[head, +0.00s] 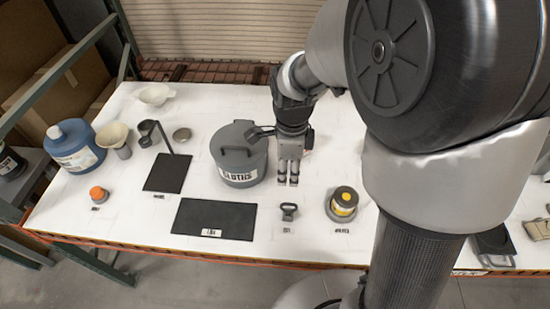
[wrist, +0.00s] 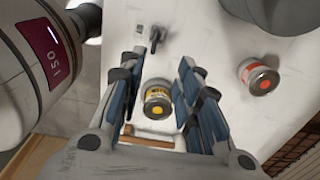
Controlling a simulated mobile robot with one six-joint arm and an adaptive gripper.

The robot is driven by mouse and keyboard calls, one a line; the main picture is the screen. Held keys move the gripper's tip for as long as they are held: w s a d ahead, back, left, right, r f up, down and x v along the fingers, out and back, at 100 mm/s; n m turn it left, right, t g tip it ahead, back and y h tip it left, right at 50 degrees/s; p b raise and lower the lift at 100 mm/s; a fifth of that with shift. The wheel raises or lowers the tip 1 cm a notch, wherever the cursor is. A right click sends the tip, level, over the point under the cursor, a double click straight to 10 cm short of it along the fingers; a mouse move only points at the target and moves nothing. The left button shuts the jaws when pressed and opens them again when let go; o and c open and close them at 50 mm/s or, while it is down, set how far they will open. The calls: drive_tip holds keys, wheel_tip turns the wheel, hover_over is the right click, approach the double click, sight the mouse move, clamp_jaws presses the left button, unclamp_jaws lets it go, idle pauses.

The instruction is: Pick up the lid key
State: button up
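The lid key (head: 289,211) is a small dark piece with a ring-shaped end. It lies on the white table behind a small label, between the black mat and the yellow-labelled can. In the wrist view a small dark shape that looks like the key (wrist: 155,38) is near the top, beyond the fingertips. My gripper (head: 288,181) points down over the table, behind the key and right of the grey tub. Its blue-padded fingers (wrist: 158,72) stand apart in the wrist view, with nothing held between them.
The grey tub (head: 239,162) stands close left of my gripper. The yellow-labelled can (head: 343,202) is right of the key. A black mat (head: 214,219) lies to its left. An orange-labelled can (wrist: 260,78) shows in the wrist view. Table around the key is clear.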

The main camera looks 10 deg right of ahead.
drive_tip(key=b, duration=0.2)
approach(289, 204)
wheel_tip(289, 204, down, 5)
drive_tip(key=w, duration=0.1)
drive_tip(key=shift+s+f+b, duration=0.2)
drive_tip(key=shift+f+b, duration=0.15)
drive_tip(key=shift+f, duration=1.05)
drive_tip(key=shift+s+f+b, duration=0.2)
drive_tip(key=shift+f+b, duration=0.15)
drive_tip(key=shift+f, duration=1)
drive_tip(key=shift+c, duration=0.2)
clamp_jaws()
